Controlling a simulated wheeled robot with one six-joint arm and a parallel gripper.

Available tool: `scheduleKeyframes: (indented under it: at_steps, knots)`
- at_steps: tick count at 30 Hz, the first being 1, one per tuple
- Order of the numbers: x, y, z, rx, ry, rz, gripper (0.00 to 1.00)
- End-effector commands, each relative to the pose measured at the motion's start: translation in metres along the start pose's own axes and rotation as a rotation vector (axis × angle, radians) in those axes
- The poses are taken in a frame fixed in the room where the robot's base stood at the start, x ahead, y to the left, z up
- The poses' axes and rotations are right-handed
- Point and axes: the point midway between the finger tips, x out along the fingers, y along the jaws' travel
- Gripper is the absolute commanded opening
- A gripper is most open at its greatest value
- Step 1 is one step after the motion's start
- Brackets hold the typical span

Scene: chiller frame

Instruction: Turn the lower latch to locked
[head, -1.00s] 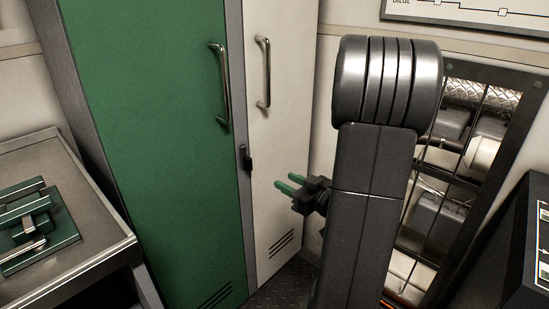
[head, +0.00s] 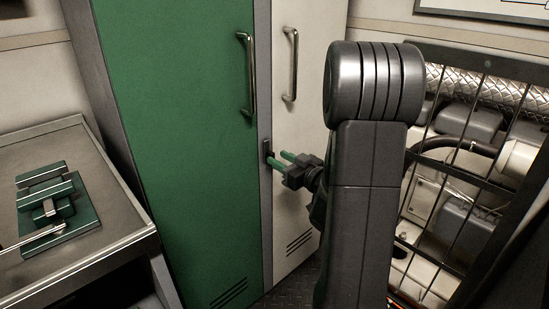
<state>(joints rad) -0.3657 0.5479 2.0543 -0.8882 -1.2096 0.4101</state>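A small black latch (head: 266,147) is set on the grey strip between the green door and the white door, below the door handles. It looks upright, but it is small and dark, and its locked or unlocked position cannot be read. One fingertip overlaps the latch's lower part in the picture. Whether it touches cannot be told. No second latch is visible.
The green door (head: 180,140) and white door (head: 305,190) have vertical metal handles. A grey bench (head: 120,205) at left carries a green fixture (head: 55,215). A barred frame (head: 470,180) with pipes stands at right, behind my arm.

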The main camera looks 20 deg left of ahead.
Motion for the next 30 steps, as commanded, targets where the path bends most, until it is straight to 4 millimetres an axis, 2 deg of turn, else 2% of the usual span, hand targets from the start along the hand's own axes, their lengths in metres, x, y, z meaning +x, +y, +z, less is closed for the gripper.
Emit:
scheduleKeyframes:
  at_steps: [3, 6, 17, 23, 30]
  knots:
    - [0.017, -0.001, 0.001, 0.0, 0.0, -0.002, 0.36]
    - [0.026, -0.001, 0.001, 0.0, 0.0, -0.002, 0.36]
    - [0.031, 0.0, 0.0, 0.0, 0.0, 0.001, 0.36]
    - [0.031, 0.0, 0.0, 0.0, 0.0, 0.001, 0.01]
    - [0.031, 0.0, 0.0, 0.005, 0.0, 0.0, 0.0]
